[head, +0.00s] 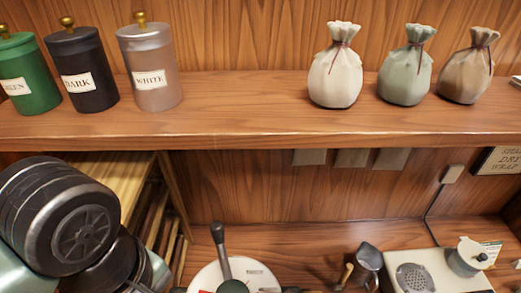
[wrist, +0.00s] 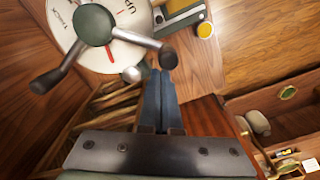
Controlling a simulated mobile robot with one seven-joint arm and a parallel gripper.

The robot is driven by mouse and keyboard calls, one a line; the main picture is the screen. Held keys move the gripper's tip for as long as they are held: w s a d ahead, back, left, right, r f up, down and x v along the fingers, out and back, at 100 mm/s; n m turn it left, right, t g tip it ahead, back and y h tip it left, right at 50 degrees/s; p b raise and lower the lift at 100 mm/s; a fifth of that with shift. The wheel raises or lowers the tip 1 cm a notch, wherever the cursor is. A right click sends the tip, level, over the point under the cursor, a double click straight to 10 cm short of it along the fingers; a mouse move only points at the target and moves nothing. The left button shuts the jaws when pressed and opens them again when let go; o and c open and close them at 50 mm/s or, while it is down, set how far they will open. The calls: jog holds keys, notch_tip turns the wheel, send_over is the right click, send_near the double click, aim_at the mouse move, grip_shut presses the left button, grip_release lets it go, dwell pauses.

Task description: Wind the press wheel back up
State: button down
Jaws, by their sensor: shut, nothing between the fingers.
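The press wheel (wrist: 93,25) shows at the upper left of the wrist view, with a green hub and metal spokes ending in dark grips. Behind it is a white dial (wrist: 128,18) with "UP" lettering and red marks. In the head view, the wheel (head: 233,286) is cut off by the bottom edge, with one dark grip standing up in front of the dial (head: 205,277). My gripper (wrist: 160,76) is shut and empty. Its fingertips are close to the grip of the right-hand spoke; I cannot tell whether they touch. My gripper is not visible in the head view.
A shelf (head: 250,125) crosses above the wheel, holding tea canisters (head: 150,70) and tied sacks (head: 335,75). A metal jug (head: 369,258) and a pale appliance (head: 425,280) stand right of the wheel. A yellow round item (wrist: 205,30) lies right of the dial.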

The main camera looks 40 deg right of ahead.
jog(key=shift+s+d+f+b, duration=0.1)
jog(key=shift+s+b, duration=0.3)
jog(key=shift+s, duration=0.25)
jog(key=shift+s+d+f+b, duration=0.1)
jog(key=shift+s+b, duration=0.3)
jog(key=shift+s, duration=0.25)
jog(key=shift+s+d+r+b, duration=0.1)
jog(key=shift+s+b, duration=0.05)
jog(key=shift+s, duration=0.3)
jog(key=shift+s+d+r+b, duration=0.1)
jog(key=shift+s+b, duration=0.05)
jog(key=shift+s, duration=0.25)
jog(key=shift+s+d+b, duration=0.4)
jog(key=shift+s+d, duration=0.05)
jog(key=shift+s, duration=0.3)
jog(key=shift+s+d+b, duration=0.4)
jog(key=shift+s, duration=0.35)
